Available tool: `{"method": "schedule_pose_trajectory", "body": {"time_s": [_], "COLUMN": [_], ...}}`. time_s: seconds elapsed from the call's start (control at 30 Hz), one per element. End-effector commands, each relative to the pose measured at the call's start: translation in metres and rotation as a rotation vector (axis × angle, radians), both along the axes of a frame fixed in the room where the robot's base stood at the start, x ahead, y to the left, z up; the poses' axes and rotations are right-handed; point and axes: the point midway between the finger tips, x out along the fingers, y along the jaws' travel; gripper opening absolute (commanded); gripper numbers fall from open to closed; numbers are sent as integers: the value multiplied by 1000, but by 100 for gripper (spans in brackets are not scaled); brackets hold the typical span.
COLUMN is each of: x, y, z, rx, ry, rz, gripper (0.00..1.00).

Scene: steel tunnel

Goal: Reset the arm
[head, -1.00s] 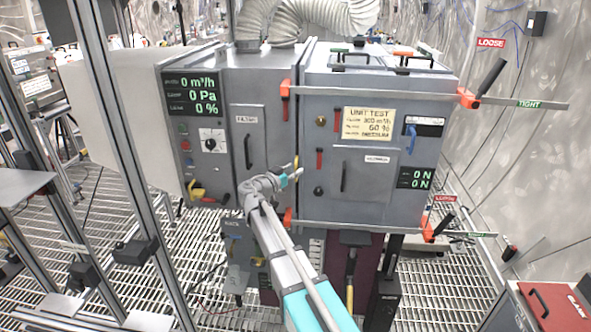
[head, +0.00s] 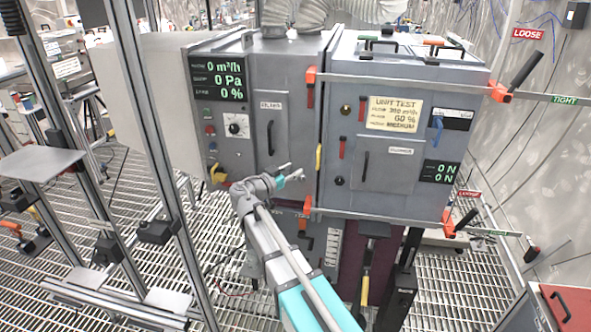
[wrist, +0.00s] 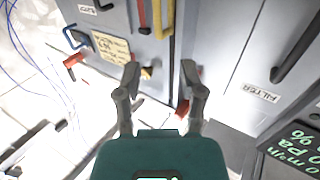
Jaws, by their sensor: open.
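My gripper (head: 292,174) is at the end of my grey and teal arm, in front of the grey filter unit (head: 268,168). In the wrist view my gripper (wrist: 160,80) has its two dark fingers spread apart with nothing between them. Past the fingertips, the grey cabinet faces show, with a yellow handle (wrist: 162,18) and a red handle (wrist: 142,14). I cannot tell how far the fingertips are from the cabinet front.
The test cabinet (head: 400,190) stands right of the filter unit, with orange clamps (head: 500,92) on bars at its side. Metal posts (head: 150,130) and a small shelf (head: 38,166) stand at left. A red box (head: 568,308) is at lower right. Grating floor shows between.

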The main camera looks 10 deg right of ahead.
Motion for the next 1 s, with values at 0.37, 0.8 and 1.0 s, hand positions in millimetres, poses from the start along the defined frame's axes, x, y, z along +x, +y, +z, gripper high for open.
{"method": "schedule_pose_trajectory", "body": {"time_s": [0.37,0.8,1.0], "x": [-2,-56,-97], "y": [-4,-74,-100], "z": [-2,-43,-70], "rx": [6,150,268], "ry": [18,441,725], "rz": [-7,-93,-66], "gripper": [51,51,51]}}
